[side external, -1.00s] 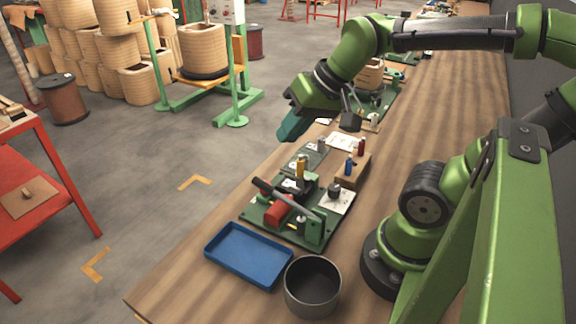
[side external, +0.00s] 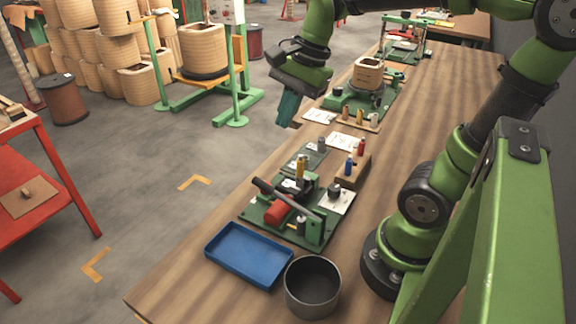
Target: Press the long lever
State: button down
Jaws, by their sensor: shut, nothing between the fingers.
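The long lever (side external: 290,198) is a dark bar with a black grip at its upper left end, slanting down to the right over a green base plate (side external: 262,222). A red cylindrical part (side external: 277,212) sits under it. My gripper (side external: 287,108) hangs above the table's left edge, pointing down, well beyond and above the lever. It touches nothing, and its teal fingers are shut and empty.
A blue tray (side external: 248,256) and a grey round pot (side external: 312,287) stand in front of the fixture. A wooden block with small bottles (side external: 350,167) is behind it at right. A second fixture with a coil (side external: 368,75) stands further back.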

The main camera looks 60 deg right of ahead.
aim_at(260, 182)
jog(key=x, duration=1.4)
jog(key=f+g, duration=0.1)
jog(key=w+f+g, duration=0.1)
jog(key=f, duration=0.1)
jog(key=shift+w+g, duration=0.15)
jog(key=shift+g, duration=0.15)
jog(key=shift+w+f+g, duration=0.1)
jog(key=shift+f+g, duration=0.4)
jog(key=shift+f, duration=0.15)
jog(key=shift+r, duration=0.1)
notch_tip(260, 182, up, 14)
jog(key=d, duration=0.2)
jog(key=shift+d, duration=0.35)
jog(key=shift+w+r, duration=0.1)
jog(key=shift+w, duration=0.05)
